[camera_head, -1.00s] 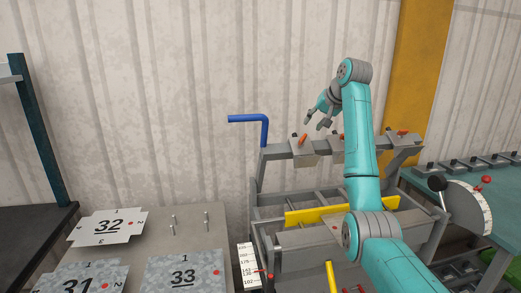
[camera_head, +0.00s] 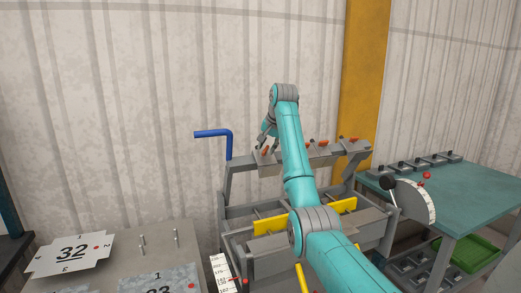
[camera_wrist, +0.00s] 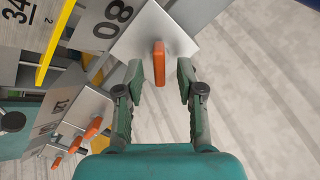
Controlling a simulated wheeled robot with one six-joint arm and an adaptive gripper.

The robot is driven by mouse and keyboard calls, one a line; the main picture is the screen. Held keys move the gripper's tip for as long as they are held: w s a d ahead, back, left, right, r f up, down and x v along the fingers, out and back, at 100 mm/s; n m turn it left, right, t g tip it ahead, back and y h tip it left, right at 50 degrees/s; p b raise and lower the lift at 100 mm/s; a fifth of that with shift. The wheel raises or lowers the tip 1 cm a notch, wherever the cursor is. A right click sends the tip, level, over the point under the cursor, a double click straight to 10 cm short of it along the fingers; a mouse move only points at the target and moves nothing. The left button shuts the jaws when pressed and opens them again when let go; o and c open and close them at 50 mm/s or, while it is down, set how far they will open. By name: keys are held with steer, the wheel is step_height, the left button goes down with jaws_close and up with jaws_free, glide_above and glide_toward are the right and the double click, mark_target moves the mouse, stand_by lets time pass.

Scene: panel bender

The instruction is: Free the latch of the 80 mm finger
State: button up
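The 80 mm finger (camera_wrist: 112,22) is a grey block at the top of the wrist view, its number seen turned over. Its orange latch (camera_wrist: 158,62) stands up from a light metal plate. My gripper (camera_wrist: 160,75) is open, with one fingertip on each side of the latch and a gap visible on both sides. Nothing is held. In the head view my gripper (camera_head: 266,138) is at the left end of the bender's upper beam (camera_head: 243,163), partly hidden there by my own arm.
Other fingers with orange latches (camera_wrist: 92,128) sit close by at lower left in the wrist view. A blue bent handle (camera_head: 213,134) rises left of the beam. A dial with a black knob (camera_head: 388,182) and a teal table (camera_head: 480,200) stand to the right.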

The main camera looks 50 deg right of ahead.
steer(key=shift+x, duration=1)
jaws_close()
steer(key=shift+n, duration=0.3)
steer(key=n, duration=0.4)
steer(key=shift+n, duration=2.3)
